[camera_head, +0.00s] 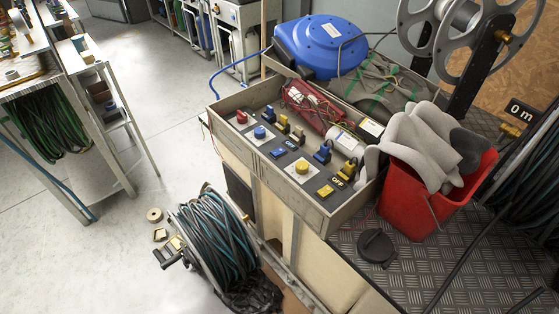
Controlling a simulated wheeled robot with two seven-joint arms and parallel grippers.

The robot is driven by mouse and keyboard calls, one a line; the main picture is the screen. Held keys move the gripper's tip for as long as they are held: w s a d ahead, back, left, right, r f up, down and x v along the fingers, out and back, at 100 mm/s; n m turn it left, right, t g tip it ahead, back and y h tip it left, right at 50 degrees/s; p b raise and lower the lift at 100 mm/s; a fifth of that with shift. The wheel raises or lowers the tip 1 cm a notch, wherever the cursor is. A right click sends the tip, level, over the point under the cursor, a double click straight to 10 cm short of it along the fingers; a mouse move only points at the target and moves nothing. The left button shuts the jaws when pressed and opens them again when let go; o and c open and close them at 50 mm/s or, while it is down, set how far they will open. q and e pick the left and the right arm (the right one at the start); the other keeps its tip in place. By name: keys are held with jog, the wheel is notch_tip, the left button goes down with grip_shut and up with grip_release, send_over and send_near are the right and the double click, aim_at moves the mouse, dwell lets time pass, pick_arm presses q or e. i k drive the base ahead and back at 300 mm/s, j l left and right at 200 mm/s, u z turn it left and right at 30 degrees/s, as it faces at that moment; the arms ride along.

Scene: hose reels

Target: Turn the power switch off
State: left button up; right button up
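A control panel (290,160) lies in an open grey tray on a bench near the middle of the head view. It carries a red knob (241,117), a blue knob (259,132) and a large yellow knob (302,167). Beside them are a blue rocker (278,152), a yellow rocker (325,191), and yellow and blue levers, among them a blue lever (322,153) and a yellow lever (347,170). Small white lettering, seemingly "OFF", sits by some levers. I cannot tell which control is the power switch or its state. Neither of my grippers is in view.
A red bucket (430,195) with grey cloths stands right of the tray. A blue reel (322,48) and a grey metal reel (463,25) are behind. A hose reel (213,245) stands on the floor in front. Open floor (165,130) lies to the left.

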aim_at(242, 118)
jog(key=i+j, duration=0.1)
jog(key=j, duration=0.4)
jog(key=i+j, duration=0.1)
jog(key=j, duration=0.35)
jog(key=i+j, duration=0.15)
jog(key=j, duration=0.35)
jog(key=i+j, duration=0.1)
jog(key=j, duration=0.4)
